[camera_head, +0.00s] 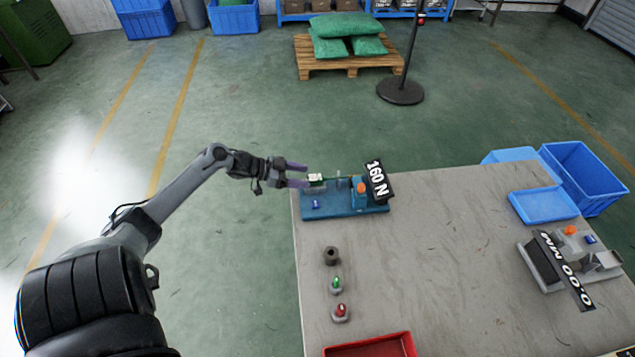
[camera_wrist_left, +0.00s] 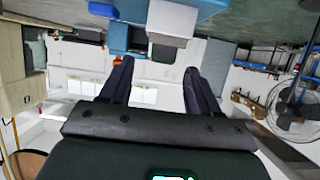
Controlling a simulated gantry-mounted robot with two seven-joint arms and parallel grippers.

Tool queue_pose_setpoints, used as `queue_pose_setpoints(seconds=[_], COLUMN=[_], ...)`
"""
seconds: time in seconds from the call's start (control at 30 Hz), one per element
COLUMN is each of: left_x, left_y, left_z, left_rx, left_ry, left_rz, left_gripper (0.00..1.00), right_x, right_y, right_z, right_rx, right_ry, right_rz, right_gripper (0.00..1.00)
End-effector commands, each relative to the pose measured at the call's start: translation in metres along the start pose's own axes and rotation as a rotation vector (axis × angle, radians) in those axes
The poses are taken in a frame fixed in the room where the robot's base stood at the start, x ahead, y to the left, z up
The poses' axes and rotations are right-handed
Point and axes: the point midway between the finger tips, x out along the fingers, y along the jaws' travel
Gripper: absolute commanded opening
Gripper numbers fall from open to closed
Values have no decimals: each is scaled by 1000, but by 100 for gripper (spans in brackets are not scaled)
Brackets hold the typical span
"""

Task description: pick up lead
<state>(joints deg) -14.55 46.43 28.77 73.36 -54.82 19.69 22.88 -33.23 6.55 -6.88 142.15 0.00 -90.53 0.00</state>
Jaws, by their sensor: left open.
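A grey block (camera_wrist_left: 172,20) shows beyond the fingertips there. My right gripper is not in view.
On the table (camera_head: 440,250) stand a dark round part (camera_head: 331,256), a green button (camera_head: 336,285), a red button (camera_head: 341,312) and a red tray (camera_head: 370,347). A gauge reading 0.00 MM (camera_head: 566,270) and a blue tray (camera_head: 543,206) are at right. The table's middle is clear.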

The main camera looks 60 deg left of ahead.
Motion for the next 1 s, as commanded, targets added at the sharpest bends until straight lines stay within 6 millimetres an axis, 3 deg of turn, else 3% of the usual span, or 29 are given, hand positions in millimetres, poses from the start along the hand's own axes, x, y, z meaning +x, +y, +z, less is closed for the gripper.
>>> queue_pose_setpoints(seconds=[0.27,0.63,0.97,1.0], left_x=[17,59,64,64], left_y=[0,-2,-2,-2], left_z=[0,-4,-4,-4], left_rx=[0,0,0,0], left_ry=[1,2,-1,-1], left_rz=[0,0,0,0], left_gripper=[62,62,62,57], right_x=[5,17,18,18], right_y=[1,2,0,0], right_z=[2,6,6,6], right_rx=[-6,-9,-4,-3], right_ry=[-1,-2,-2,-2], right_rz=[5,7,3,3], right_gripper=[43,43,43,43])
